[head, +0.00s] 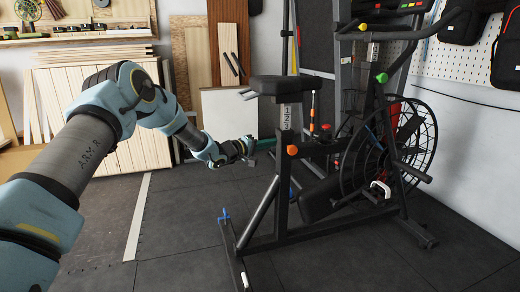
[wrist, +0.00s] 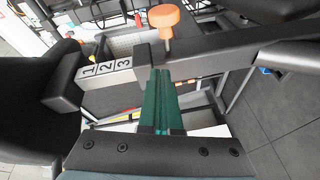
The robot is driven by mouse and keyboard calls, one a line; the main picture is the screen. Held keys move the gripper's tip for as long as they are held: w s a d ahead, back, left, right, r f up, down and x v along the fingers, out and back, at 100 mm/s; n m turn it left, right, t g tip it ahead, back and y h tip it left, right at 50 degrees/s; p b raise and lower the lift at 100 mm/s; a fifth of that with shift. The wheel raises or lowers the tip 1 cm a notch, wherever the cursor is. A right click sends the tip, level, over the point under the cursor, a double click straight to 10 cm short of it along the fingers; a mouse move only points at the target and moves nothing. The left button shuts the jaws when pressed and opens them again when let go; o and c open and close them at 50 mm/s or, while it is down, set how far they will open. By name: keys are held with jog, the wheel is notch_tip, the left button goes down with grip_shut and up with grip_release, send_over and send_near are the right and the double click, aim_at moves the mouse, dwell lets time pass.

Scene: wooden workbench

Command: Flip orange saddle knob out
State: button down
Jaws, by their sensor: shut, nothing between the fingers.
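The orange saddle knob (head: 292,150) sits on the exercise bike's frame at the base of the seat post in the head view. The wrist view shows its round orange head (wrist: 164,17) and a thin pale stem running down toward the dark frame. My gripper (wrist: 161,72) has its two green fingers together and empty, with the tips just below the stem. Whether they touch the stem or frame, I cannot tell. In the head view my gripper (head: 270,142) is left of the knob. The seat post (head: 285,115) carries the numbers 1, 2, 3 below the black saddle (head: 277,86).
The bike's black frame tube (wrist: 240,47) crosses the wrist view beside the fingertips. The bike's fan wheel (head: 410,150) and a green knob (head: 382,78) are to the right. Wooden boards (head: 100,110) lean at the back left. Dark floor (head: 175,240) is open left of the bike.

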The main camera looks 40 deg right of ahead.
aim_at(289, 148)
jog(key=shift+s+d+f+b, duration=0.15)
jog(key=shift+s+d+f, duration=0.1)
jog(key=shift+s, duration=0.4)
jog(key=shift+s+d+f+b, duration=0.15)
jog(key=shift+s+d, duration=0.15)
jog(key=shift+s, duration=0.3)
jog(key=shift+s+d+f+b, duration=0.15)
jog(key=shift+s+d, duration=0.1)
jog(key=shift+s, duration=0.4)
jog(key=shift+s+a+r+p, duration=0.1)
jog(key=shift+s+a+p, duration=0.2)
jog(key=shift+s, duration=0.3)
jog(key=shift+s+a+r+p, duration=0.1)
jog(key=shift+s+a+p, duration=0.05)
jog(key=shift+s+p, duration=0.35)
jog(key=shift+s+a+f, duration=0.15)
jog(key=shift+s+f, duration=0.05)
jog(key=shift+s, duration=0.2)
